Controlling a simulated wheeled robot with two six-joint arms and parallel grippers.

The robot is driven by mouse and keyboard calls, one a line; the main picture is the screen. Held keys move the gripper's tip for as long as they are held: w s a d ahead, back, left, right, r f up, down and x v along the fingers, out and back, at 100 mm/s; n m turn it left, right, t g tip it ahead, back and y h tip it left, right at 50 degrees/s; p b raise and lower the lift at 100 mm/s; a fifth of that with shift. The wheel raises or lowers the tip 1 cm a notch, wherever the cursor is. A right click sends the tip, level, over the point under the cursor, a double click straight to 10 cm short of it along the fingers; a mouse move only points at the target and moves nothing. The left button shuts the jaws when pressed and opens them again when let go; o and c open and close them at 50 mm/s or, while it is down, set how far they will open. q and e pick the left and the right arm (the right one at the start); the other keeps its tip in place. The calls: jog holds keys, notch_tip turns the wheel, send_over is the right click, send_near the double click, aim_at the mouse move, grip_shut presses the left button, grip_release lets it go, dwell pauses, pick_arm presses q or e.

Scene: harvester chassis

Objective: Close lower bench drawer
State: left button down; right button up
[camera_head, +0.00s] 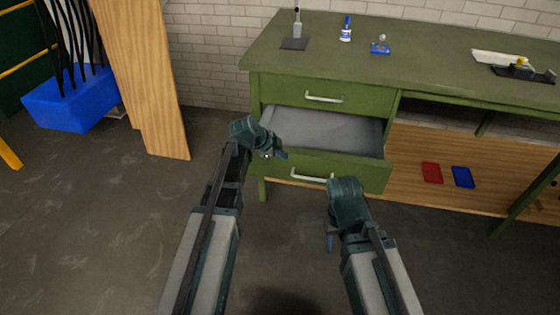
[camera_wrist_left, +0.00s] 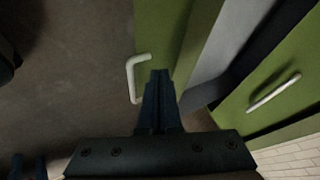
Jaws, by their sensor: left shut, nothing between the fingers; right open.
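The green lower bench drawer (camera_head: 357,173) is pulled out, and its grey inside shows empty. Its white handle (camera_head: 312,177) is on the front panel and also shows in the left wrist view (camera_wrist_left: 133,78). The upper drawer (camera_head: 365,98) with its white handle (camera_head: 324,98) is shut. My left gripper (camera_head: 279,154) is shut and empty, close to the left part of the lower drawer. In the left wrist view its fingers (camera_wrist_left: 160,85) point at the drawer front beside the handle; I cannot tell whether they touch. My right gripper (camera_head: 330,238) is open, in front of the drawer's right part.
The green bench top (camera_head: 430,50) holds a small bottle (camera_head: 346,34) and other small items. A blue bin (camera_head: 75,100) and wooden boards (camera_head: 140,70) stand at the left. Red (camera_head: 431,172) and blue (camera_head: 462,177) items are under the bench. The floor in front is clear.

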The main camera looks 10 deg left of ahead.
pick_arm(q)
jog(key=shift+w, duration=0.3)
jog(key=w, duration=2.3)
jog(key=shift+s, duration=0.1)
